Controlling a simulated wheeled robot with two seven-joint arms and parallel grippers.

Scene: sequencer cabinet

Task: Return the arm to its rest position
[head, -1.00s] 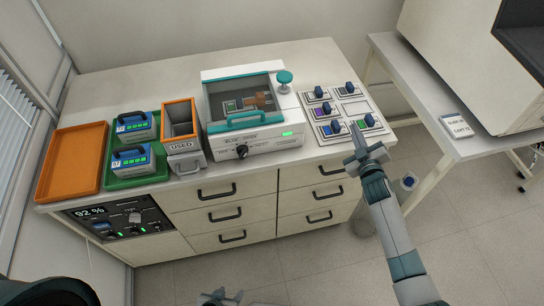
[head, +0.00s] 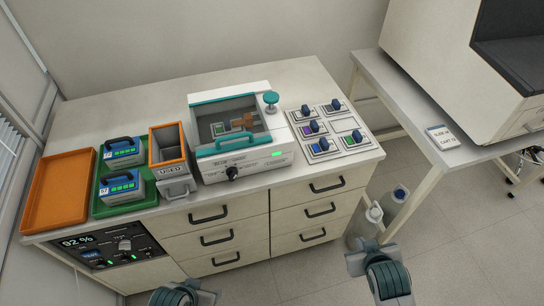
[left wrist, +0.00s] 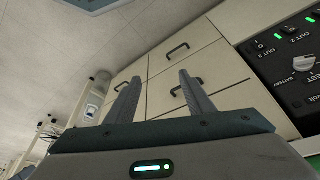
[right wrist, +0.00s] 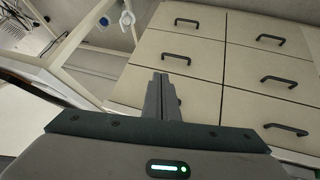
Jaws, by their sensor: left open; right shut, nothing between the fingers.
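My right gripper (head: 368,258) is at the lower right of the head view, in front of the cabinet and below its top. In the right wrist view its fingers (right wrist: 162,98) are together with nothing between them, against the drawer fronts. My left gripper (head: 190,294) is at the bottom edge of the head view, partly cut off. In the left wrist view its fingers (left wrist: 160,95) are apart and empty, with drawers behind. Neither gripper touches anything.
The cabinet (head: 235,215) carries an orange tray (head: 62,190), a green tray (head: 140,202) with two blue modules, a USED bin (head: 170,150), a white machine (head: 240,165) and several knobbed cartridges (head: 322,148). A side table (head: 410,110) stands right. Bottles (head: 370,215) stand on the floor beside the cabinet.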

